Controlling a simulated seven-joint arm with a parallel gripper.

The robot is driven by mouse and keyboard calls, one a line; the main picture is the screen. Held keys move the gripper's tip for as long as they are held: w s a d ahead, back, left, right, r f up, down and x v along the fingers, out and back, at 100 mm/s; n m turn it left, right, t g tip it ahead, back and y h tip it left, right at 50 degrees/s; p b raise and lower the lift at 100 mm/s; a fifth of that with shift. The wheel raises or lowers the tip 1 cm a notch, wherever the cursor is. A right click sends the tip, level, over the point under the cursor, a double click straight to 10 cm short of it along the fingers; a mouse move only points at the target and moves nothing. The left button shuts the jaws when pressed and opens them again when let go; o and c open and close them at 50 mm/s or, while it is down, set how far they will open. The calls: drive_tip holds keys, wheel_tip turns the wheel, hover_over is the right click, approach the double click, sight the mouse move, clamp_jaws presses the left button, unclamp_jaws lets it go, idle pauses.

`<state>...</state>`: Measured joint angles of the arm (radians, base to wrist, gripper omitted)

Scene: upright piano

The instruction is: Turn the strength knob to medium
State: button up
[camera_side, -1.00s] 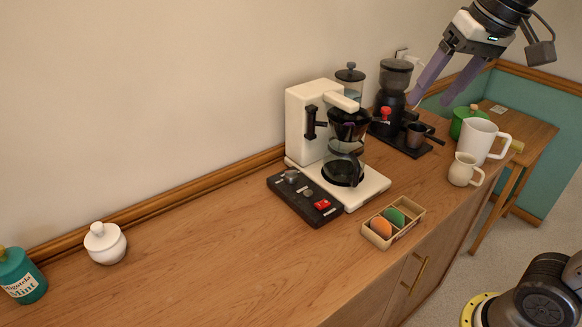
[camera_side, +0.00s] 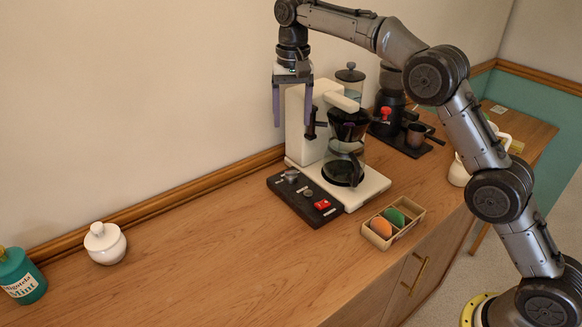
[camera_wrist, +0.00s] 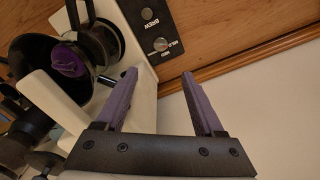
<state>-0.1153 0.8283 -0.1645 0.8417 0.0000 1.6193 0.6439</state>
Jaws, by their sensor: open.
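The strength knob (camera_side: 291,176) is a small grey knob at the wall end of the dark control panel (camera_side: 281,188), beside the white coffee maker (camera_side: 300,112). In the wrist view the knob (camera_wrist: 160,44) has tiny labels around it; its exact setting is too small to read. My gripper (camera_side: 292,125) points down above the panel's wall end, open and empty, well clear of the knob. In the wrist view my gripper (camera_wrist: 159,75) has its purple fingers apart, with the knob showing beyond the gap between the tips.
A wooden tray (camera_side: 381,240) with egg-shaped things sits in front.

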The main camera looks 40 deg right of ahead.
sight(291, 176)
wheel_tip(291, 176, down, 15)
drive_tip(key=shift+a+r, duration=0.1)
drive_tip(key=shift+r, duration=0.05)
idle(0.4)
clamp_jaws()
idle(0.3)
